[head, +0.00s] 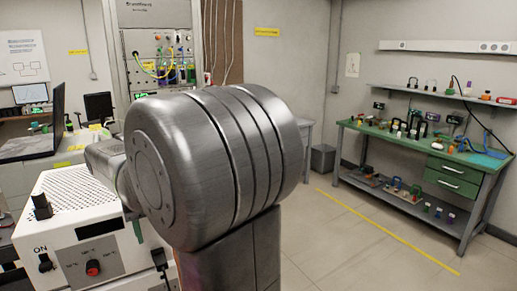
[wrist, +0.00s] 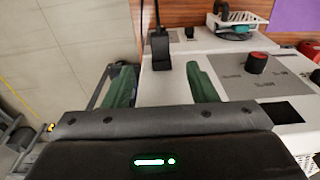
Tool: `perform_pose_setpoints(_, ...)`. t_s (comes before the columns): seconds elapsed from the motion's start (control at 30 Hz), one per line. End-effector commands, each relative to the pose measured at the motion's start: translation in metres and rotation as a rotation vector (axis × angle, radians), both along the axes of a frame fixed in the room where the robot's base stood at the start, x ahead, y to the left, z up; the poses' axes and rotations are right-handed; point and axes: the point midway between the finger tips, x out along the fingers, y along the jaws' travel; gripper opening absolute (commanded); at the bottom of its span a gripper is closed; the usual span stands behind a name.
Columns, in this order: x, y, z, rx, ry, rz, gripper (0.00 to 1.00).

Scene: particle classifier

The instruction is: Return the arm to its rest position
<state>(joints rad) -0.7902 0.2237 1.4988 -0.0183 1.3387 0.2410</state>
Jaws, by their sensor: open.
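My arm (head: 205,165) fills the middle of the head view as a large grey joint with a link below it and another reaching left over a white machine (head: 75,225). My gripper (wrist: 158,72) shows in the wrist view with two green fingers spread apart and nothing between them. Beyond the fingers is the machine's white and grey top, with a black upright part (wrist: 160,46) and a red knob (wrist: 257,62).
A green workbench (head: 430,150) with tools stands at the right. A laptop (head: 45,125) is at the left. A rack with cables (head: 165,55) stands behind my arm. The floor (head: 350,235) with a yellow line (head: 390,230) is clear between the arm and the bench.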

Motion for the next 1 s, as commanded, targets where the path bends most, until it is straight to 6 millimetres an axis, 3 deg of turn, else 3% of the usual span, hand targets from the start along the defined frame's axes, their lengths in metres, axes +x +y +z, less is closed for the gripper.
perform_pose_setpoints(0.7,0.007,0.005,-0.141,-0.003,0.004,0.000,0.52)
perform_pose_setpoints(1.0,-0.028,-0.017,-0.137,0.000,0.000,0.001,0.52)
